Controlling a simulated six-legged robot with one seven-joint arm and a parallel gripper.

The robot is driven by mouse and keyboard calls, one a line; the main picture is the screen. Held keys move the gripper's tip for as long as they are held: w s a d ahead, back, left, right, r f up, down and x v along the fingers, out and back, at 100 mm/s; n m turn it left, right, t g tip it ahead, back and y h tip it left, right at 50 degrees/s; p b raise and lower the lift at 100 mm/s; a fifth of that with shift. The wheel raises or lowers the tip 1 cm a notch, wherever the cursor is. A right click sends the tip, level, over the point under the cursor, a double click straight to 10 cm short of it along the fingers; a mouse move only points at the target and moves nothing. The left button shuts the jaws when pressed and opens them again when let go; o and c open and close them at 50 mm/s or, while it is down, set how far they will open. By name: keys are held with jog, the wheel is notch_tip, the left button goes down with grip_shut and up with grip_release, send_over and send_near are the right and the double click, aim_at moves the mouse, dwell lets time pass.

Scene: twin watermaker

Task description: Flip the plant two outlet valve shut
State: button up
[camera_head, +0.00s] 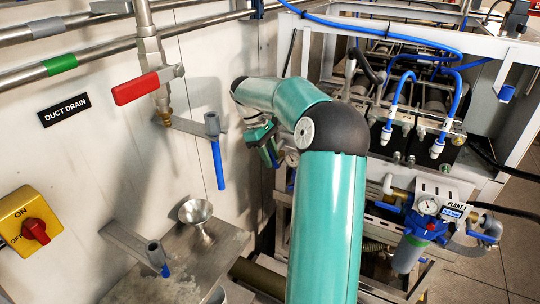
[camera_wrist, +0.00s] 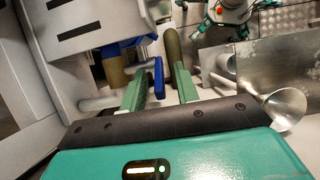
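My gripper (camera_head: 268,142) is at the end of the teal arm, close to the left side of the machine frame and partly hidden behind the arm in the head view. In the wrist view its two green fingers (camera_wrist: 160,90) stand apart. A blue lever handle (camera_wrist: 158,76) shows in the gap between the fingers, with clear space on both sides; I cannot tell how deep it sits between them. It joins a blue fitting (camera_wrist: 128,45) beside an olive pipe piece. No plant two label is readable, so I cannot confirm which valve this is.
The PLANT 1 panel (camera_head: 436,200) with gauge and filter is at right. A red-handled duct drain valve (camera_head: 137,87), a blue-handled valve (camera_head: 217,163), a metal funnel (camera_head: 196,212) and a yellow switch box (camera_head: 28,222) are at left. An olive pipe (camera_wrist: 173,45) passes near the fingers.

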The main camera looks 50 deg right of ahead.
jog(key=shift+w, duration=0.1)
grip_shut()
jog(key=shift+s+d+r+t+y, duration=0.1)
jog(key=shift+s+r+t+y, duration=0.15)
jog(key=shift+t, duration=0.5)
jog(key=shift+s+d+r+t+y, duration=0.15)
jog(key=shift+s+t, duration=0.2)
jog(key=shift+t, duration=0.4)
jog(key=shift+s+f+t+y, duration=0.1)
jog(key=shift+s+t+y, duration=0.1)
jog(key=shift+t, duration=0.45)
jog(key=shift+s+t+y, duration=0.15)
jog(key=shift+t+y, duration=0.05)
jog(key=shift+t, duration=0.45)
grip_release()
